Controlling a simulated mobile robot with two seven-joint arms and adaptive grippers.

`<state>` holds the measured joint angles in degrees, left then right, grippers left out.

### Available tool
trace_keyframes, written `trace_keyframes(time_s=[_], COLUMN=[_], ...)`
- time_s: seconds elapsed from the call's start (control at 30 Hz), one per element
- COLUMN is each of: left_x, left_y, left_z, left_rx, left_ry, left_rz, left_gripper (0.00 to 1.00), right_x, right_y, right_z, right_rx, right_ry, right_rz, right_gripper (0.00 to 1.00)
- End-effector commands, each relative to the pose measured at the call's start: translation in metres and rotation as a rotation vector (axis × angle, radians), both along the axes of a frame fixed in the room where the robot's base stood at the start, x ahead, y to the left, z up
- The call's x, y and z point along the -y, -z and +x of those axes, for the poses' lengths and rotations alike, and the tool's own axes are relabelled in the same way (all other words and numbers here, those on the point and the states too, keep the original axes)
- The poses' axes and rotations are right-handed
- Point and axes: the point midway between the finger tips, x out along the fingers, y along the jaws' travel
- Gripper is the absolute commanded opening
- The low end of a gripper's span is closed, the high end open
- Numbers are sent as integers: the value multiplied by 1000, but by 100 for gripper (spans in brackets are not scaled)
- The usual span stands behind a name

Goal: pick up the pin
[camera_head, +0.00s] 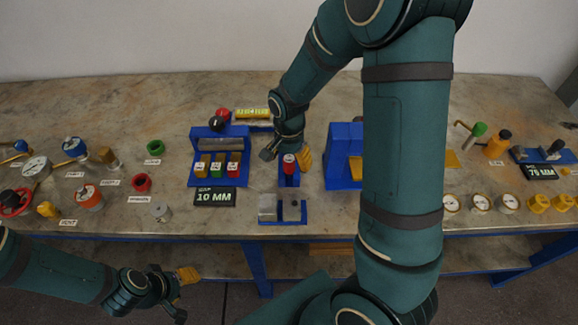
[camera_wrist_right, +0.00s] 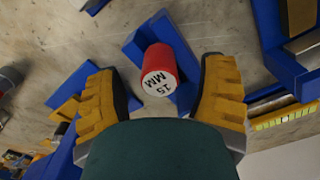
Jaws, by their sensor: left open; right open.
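A red pin (camera_head: 289,163) with a white end face marked "15 MM" stands in a blue holder (camera_head: 289,181) near the middle of the bench. In the right wrist view the pin (camera_wrist_right: 162,70) lies between the yellow-padded fingers of my right gripper (camera_wrist_right: 162,90), with gaps on both sides. My right gripper (camera_head: 287,157) is open around or just above the pin in the head view; its exact height is unclear. My left gripper (camera_head: 182,292) is open and empty, in front of the bench at the lower left.
Left of the pin, a blue rack (camera_head: 219,160) holds several coloured blocks above a "10 MM" display (camera_head: 215,196). A blue block fixture (camera_head: 343,155) stands close on the right, partly behind my right arm. A grey-topped blue fixture (camera_head: 282,209) sits in front. Valves and gauges lie at both sides.

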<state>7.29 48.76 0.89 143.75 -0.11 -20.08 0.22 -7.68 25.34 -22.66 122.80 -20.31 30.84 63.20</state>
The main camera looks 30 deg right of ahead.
Motion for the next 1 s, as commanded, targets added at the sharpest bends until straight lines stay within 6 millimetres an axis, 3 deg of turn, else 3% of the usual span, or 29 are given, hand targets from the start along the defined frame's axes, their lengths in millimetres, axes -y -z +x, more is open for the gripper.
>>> trace_keyframes(time_s=[0.1, 0.37, 0.5, 0.57, 0.87, 1.0], left_x=[0, 0, 0, 0, 0, 0], left_y=[6, 5, 5, 5, 4, 0], left_z=[1, 1, 1, 1, 1, 0], left_rx=[2, 3, 3, 3, 3, 1], left_ry=[-1, -1, -1, -1, -1, 0], left_rz=[0, 0, 0, 0, 0, 0], left_gripper=[47, 47, 47, 47, 47, 47], right_x=[0, -1, -1, -1, -1, -1], right_y=[16, 17, 17, 17, 16, 2], right_z=[-1, -1, -1, -1, -1, 0], right_rx=[-3, -1, -1, -1, 1, 4], right_ry=[0, -1, -1, -1, -1, -1], right_rz=[1, 1, 1, 1, 1, 0], right_gripper=[70, 68, 19, 0, 0, 0])
